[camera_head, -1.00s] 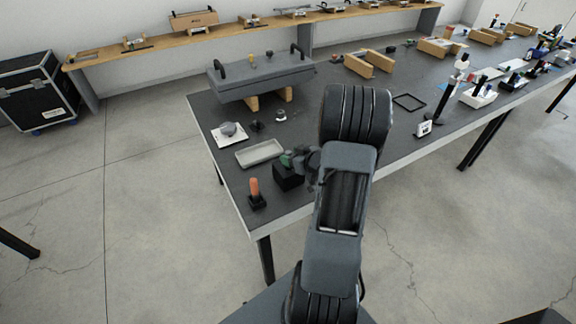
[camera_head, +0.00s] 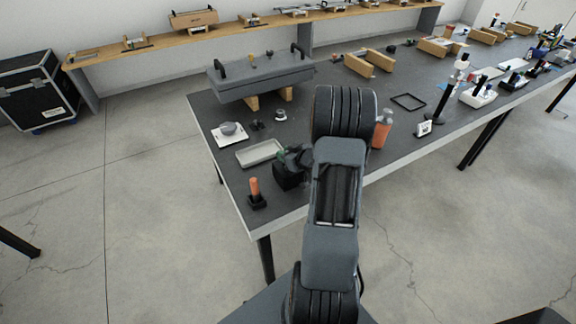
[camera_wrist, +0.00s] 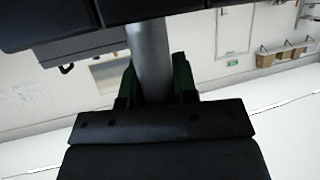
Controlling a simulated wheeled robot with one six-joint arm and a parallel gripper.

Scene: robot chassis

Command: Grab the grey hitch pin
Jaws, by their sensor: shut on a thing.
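The grey hitch pin (camera_wrist: 150,58) shows in the wrist view as a smooth grey cylinder standing between the green fingers of my gripper (camera_wrist: 155,74). The fingers are shut on it, one on each side. The pin's upper end runs into a dark shape at the top of the view, and its lower end is hidden behind my black gripper body. In the head view, green parts beside my arm, over the table's near left end, look like my gripper (camera_head: 291,156). The pin cannot be made out there.
The long dark table (camera_head: 225,158) carries a grey tray (camera_head: 245,160), an orange-handled item (camera_head: 254,188) in a black base, and a grey chassis slab (camera_head: 250,80) on wooden blocks. An orange bottle (camera_head: 382,132) stands right of my arm.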

